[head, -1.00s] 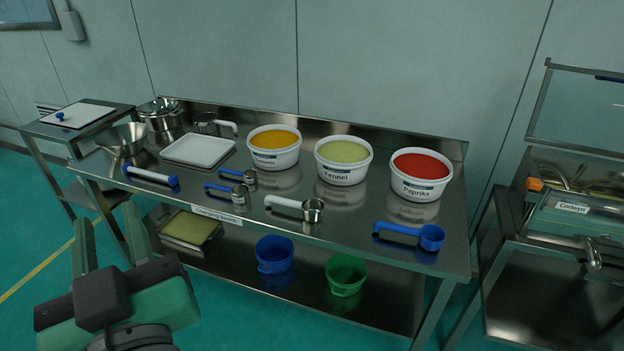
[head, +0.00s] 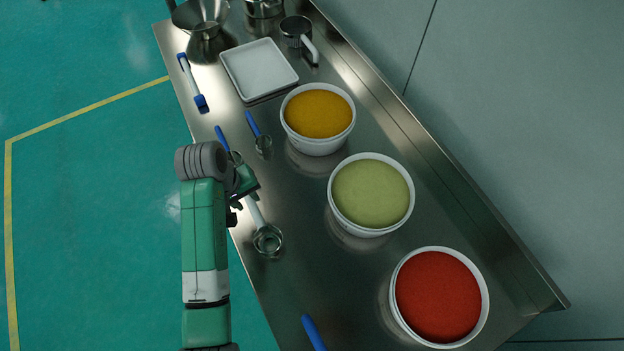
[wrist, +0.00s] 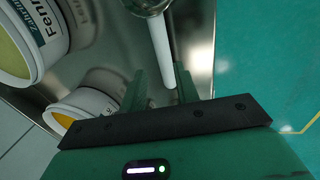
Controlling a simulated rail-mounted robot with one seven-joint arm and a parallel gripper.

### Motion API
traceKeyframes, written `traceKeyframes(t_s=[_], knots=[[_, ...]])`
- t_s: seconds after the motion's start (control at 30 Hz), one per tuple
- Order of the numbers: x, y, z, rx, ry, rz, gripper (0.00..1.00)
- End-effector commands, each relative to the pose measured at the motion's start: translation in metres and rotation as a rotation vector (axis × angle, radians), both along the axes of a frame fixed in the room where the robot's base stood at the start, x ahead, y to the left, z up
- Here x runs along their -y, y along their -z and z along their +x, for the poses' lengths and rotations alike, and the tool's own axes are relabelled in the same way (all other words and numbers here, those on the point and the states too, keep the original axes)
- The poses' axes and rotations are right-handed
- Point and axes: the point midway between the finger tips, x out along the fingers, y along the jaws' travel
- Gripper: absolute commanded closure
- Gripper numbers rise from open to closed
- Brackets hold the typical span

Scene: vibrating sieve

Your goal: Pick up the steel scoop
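The steel scoop (head: 267,239) lies on the steel table near its front edge. It has a round metal cup and a white handle. In the wrist view its white handle (wrist: 161,42) runs down between my fingertips, and part of its cup shows at the top edge. My gripper (wrist: 161,75) is open, with a finger on each side of the handle's end and a gap visible on both sides. In the head view my gripper (head: 248,193) is low over the handle's end and partly hides it.
Tubs of yellow (head: 318,112), pale green (head: 371,194) and red powder (head: 438,295) stand behind the scoop. Small blue-handled spoons (head: 262,142) lie close to my gripper. A white tray (head: 259,69) and a blue-ended white tool (head: 191,82) lie farther along.

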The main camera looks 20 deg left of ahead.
Motion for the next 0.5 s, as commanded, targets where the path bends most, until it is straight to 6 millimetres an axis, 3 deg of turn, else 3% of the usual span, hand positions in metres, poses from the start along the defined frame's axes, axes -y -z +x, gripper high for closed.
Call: traceKeyframes(t_s=[0.17,0.5], knots=[[-0.001,0.005,-0.004,-0.013,-0.007,-0.011,0.69],[0.003,0.035,0.003,-0.011,-0.004,-0.008,0.69]])
